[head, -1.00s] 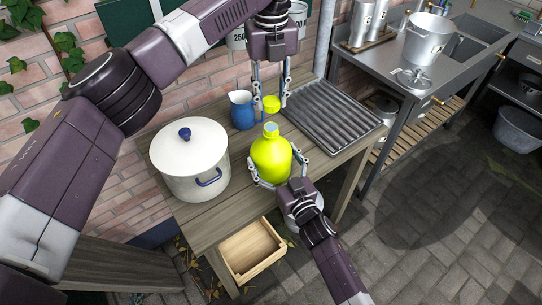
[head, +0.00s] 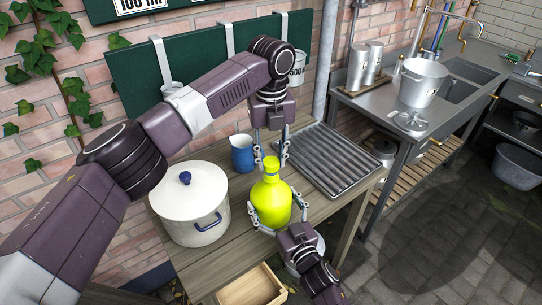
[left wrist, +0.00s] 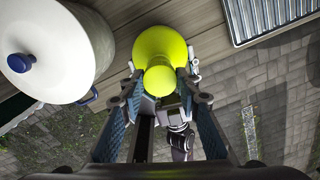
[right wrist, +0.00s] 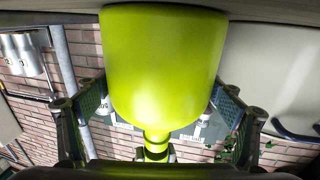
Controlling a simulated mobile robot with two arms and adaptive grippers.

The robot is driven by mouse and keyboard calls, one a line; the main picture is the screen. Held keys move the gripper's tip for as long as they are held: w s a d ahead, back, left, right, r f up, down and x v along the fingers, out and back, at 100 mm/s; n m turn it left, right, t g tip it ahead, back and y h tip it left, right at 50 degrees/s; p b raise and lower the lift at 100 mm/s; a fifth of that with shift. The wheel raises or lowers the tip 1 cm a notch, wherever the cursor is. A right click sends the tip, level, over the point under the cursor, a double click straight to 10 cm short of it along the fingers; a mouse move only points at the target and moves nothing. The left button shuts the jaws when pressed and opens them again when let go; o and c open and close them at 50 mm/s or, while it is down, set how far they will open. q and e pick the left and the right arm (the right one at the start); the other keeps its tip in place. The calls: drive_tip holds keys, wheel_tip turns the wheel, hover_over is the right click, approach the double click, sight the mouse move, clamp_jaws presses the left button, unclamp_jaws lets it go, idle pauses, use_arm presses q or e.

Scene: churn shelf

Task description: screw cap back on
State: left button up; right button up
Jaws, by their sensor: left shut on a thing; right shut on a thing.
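The yellow-green bottle (head: 271,205) stands upright on the wooden table (head: 240,255). My right gripper (head: 270,222) is shut around its body from the front; the right wrist view shows the bottle (right wrist: 165,65) between its fingers (right wrist: 160,108). My left gripper (head: 271,163) points down above the bottle and is shut on the yellow cap (head: 271,162). The cap sits at the top of the bottle neck, in line with it. In the left wrist view the cap (left wrist: 160,80) covers the bottle mouth. Whether the threads are engaged I cannot tell.
A white lidded pot (head: 195,212) stands close on the left. A blue jug (head: 242,155) is behind, near the left fingers. A ribbed metal tray (head: 332,160) lies on the right.

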use_arm(q)
drive_tip(key=shift+f, duration=0.85)
drive_tip(key=shift+f, duration=0.55)
use_arm(e)
drive_tip(key=c, duration=0.7)
use_arm(q)
drive_tip(key=m, duration=0.4)
drive_tip(key=shift+m, duration=0.3)
use_arm(e)
drive_tip(key=shift+o, duration=0.2)
use_arm(q)
drive_tip(key=m, duration=0.5)
drive_tip(key=o, duration=0.8)
